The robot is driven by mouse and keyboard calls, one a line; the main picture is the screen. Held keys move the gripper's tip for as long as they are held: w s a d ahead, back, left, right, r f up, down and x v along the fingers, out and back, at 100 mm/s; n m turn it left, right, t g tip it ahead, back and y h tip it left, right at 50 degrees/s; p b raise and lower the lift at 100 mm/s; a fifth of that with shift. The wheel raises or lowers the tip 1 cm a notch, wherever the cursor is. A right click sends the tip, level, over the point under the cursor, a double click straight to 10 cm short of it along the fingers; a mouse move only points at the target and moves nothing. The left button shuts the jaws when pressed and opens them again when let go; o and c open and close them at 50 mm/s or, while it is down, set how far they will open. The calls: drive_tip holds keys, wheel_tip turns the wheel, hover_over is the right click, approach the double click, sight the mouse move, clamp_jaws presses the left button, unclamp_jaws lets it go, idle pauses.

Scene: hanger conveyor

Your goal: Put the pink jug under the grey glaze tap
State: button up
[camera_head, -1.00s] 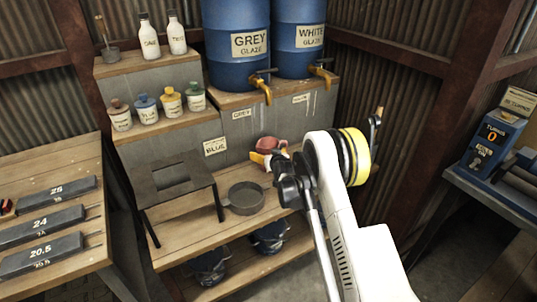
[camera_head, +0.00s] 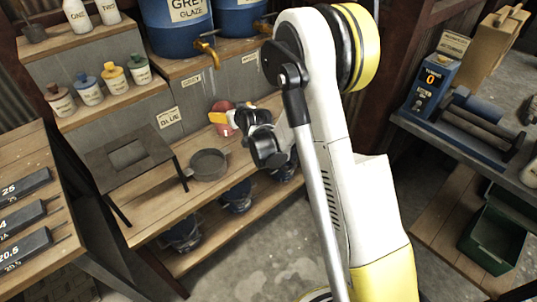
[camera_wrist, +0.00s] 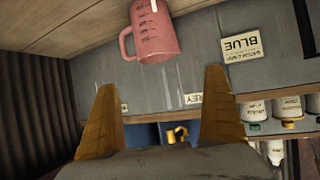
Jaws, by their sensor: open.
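The pink jug (camera_head: 225,106) is on the wooden shelf beneath the grey and blue-labelled panels, partly hidden by my gripper in the head view. In the wrist view, which is upside down, the jug (camera_wrist: 155,38) shows its handle and dark measuring marks, ahead of the fingers. My gripper (camera_head: 219,118) is open near the jug. Its two orange fingers (camera_wrist: 161,85) are wide apart with nothing between them. The grey glaze tap (camera_head: 207,51) is brass-coloured on the blue GREY GLAZE barrel (camera_head: 178,25), up and left of the jug.
A dark pan (camera_head: 208,165) sits on the same shelf, beside a dark metal stand (camera_head: 125,154). Several small lidded bottles (camera_head: 90,90) line a step at left. A counter machine (camera_head: 470,115) and a green crate (camera_head: 492,240) are at right.

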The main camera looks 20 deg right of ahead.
drive_tip(key=s+r+g, duration=0.3)
drive_tip(key=s+r, duration=1.1)
drive_tip(key=s, duration=0.3)
drive_tip(key=s+g, duration=0.2)
drive_tip(key=s, duration=2.2)
drive_tip(key=shift+f+m+g+h, duration=0.3)
drive_tip(key=shift+f+h, duration=0.05)
drive_tip(key=shift+h, duration=0.05)
